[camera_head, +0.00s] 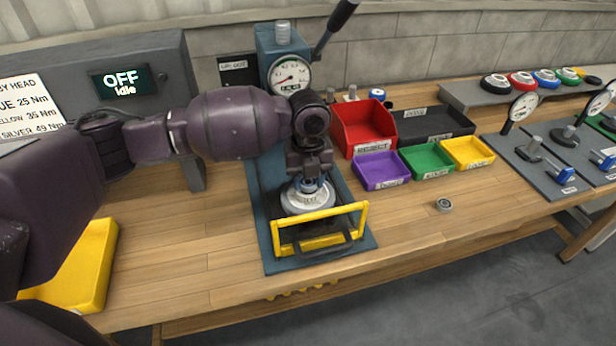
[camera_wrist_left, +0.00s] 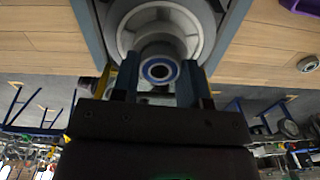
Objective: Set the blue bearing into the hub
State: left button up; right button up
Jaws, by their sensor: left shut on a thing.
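The blue bearing (camera_wrist_left: 159,71) is a small ring with a blue band. In the left wrist view it sits between the two fingers of my left gripper (camera_wrist_left: 157,80), which is shut on it. The round grey hub (camera_wrist_left: 203,20) lies just beyond the bearing; in the head view the hub (camera_head: 306,203) rests on the blue press base. My left gripper (camera_head: 310,180) points down directly over the hub's middle in the head view. The fingers partly hide the bearing and the hub's bore, so I cannot tell whether the bearing touches the hub. My right gripper is not in view.
The press (camera_head: 282,50) with a dial and lever stands behind the hub. A yellow guard frame (camera_head: 320,228) stands in front. Red (camera_head: 362,125), purple, green and yellow bins sit to the right. A small metal ring (camera_head: 443,205) lies on the open bench.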

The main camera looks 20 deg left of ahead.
pick_arm(q)
jog(key=shift+f, duration=0.4)
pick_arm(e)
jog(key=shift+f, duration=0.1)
pick_arm(q)
jog(key=shift+s, duration=0.1)
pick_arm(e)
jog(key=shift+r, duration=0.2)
pick_arm(q)
jog(key=o, duration=1)
jog(key=shift+f, duration=0.2)
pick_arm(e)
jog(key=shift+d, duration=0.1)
pick_arm(q)
jog(key=shift+f, duration=0.1)
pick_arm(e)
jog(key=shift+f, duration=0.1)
pick_arm(q)
notch_tip(320, 180, up, 10)
jog(key=shift+r+p, duration=0.15)
jog(key=shift+p, duration=0.6)
jog(key=shift+d+r, duration=0.1)
jog(key=shift+r, duration=0.5)
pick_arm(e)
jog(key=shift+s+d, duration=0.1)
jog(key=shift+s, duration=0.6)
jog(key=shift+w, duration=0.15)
